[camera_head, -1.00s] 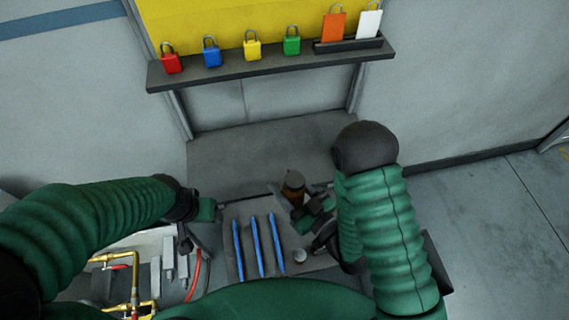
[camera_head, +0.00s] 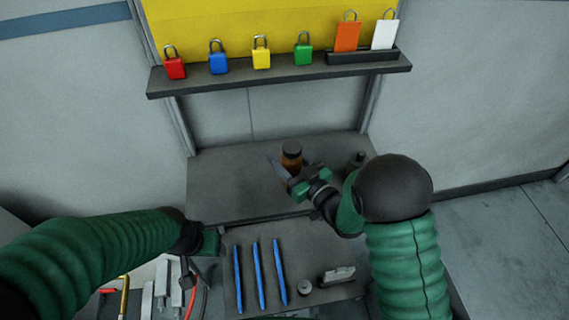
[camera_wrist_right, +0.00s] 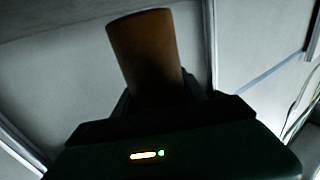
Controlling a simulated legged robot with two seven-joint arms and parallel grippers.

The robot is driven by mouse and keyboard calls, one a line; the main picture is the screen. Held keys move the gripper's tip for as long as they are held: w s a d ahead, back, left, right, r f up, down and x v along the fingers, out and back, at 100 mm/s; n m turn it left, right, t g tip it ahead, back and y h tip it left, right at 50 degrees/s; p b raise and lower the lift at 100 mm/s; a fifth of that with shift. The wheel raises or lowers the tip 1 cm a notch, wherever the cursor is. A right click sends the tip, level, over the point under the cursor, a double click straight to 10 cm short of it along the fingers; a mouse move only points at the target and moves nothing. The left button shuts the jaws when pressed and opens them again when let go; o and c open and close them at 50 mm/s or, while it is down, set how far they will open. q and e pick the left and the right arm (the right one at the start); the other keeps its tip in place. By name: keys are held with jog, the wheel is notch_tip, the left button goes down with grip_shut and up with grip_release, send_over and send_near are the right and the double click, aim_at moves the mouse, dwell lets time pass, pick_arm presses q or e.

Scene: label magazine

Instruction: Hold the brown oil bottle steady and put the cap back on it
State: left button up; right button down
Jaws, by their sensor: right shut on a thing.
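The brown oil bottle (camera_head: 292,160) is upright above the grey bench, with a dark top; I cannot tell whether that top is a cap. My right gripper (camera_head: 285,171) is shut on the bottle from the near right side. In the right wrist view the bottle's brown side (camera_wrist_right: 148,60) rises above the gripper, tilted in the picture. A small round pale-topped piece (camera_head: 304,287), perhaps the cap, is on the near tray. My left gripper (camera_head: 188,277) is at the tray's left, away from the bottle; its fingers are too small and dark to read.
Several blue sticks (camera_head: 260,275) lie on the tray (camera_head: 318,240). A pale block (camera_head: 337,275) sits at its right. A dark item (camera_head: 357,159) stands on the grey bench (camera_head: 228,180) by my right arm. A shelf (camera_head: 225,80) carries coloured padlocks. The bench's left is clear.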

jog(key=f, duration=0.2)
jog(key=w+f+b, duration=0.1)
jog(key=shift+f, duration=0.35)
jog(key=shift+s, duration=0.1)
jog(key=c, duration=0.6)
grip_release()
jog(key=shift+c, duration=0.2)
